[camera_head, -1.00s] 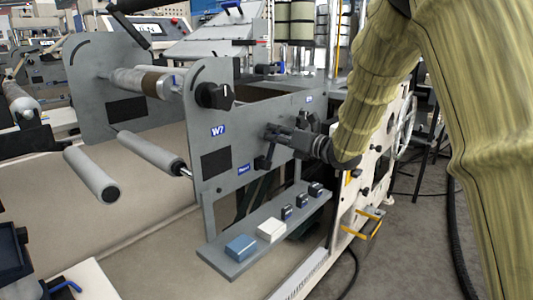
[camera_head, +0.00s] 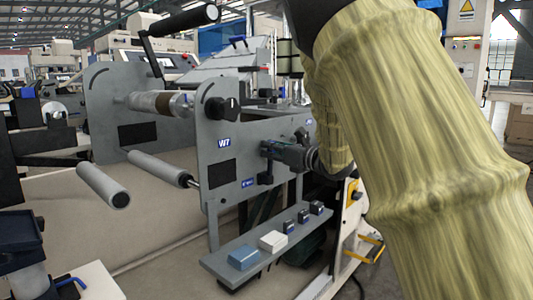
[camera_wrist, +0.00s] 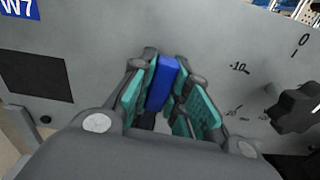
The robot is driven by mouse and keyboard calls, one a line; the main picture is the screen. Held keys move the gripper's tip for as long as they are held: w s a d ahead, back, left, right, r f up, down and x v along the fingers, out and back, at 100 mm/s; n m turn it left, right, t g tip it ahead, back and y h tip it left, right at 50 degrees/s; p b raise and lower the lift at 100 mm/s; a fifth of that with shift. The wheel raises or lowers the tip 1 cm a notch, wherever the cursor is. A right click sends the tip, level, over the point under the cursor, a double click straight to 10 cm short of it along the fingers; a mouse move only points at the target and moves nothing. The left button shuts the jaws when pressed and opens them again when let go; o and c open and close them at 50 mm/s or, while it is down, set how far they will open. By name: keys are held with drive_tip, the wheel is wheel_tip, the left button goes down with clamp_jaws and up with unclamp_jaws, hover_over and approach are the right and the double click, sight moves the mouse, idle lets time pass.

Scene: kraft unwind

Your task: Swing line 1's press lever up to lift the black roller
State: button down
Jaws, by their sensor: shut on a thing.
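In the head view, a black cylinder on a black arm (camera_head: 187,19), which looks like the black roller, stands raised above the grey side plates. A small dark lever (camera_head: 265,174) hangs on the outer face of the W7 plate. My gripper (camera_head: 268,150) reaches this face from the right, beside the lever. In the wrist view, the teal pads of my gripper (camera_wrist: 165,95) are shut on a blue grip (camera_wrist: 161,85), which stands between them against the plate. It appears to be the press lever's grip; its pivot is hidden by my fingers.
The grey W7 plate (camera_head: 208,195) carries a black knob (camera_head: 221,107). Another dark knob beside a number scale (camera_wrist: 297,107) is close right of my gripper. A shelf with several small boxes (camera_head: 222,270) sticks out below. Grey rollers (camera_head: 103,186) lie left.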

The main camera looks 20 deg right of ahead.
drive_tip(key=shift+a+f, duration=0.1)
drive_tip(key=c, duration=1.4)
unclamp_jaws()
drive_tip(key=shift+o, duration=0.2)
drive_tip(key=v, duration=1.2)
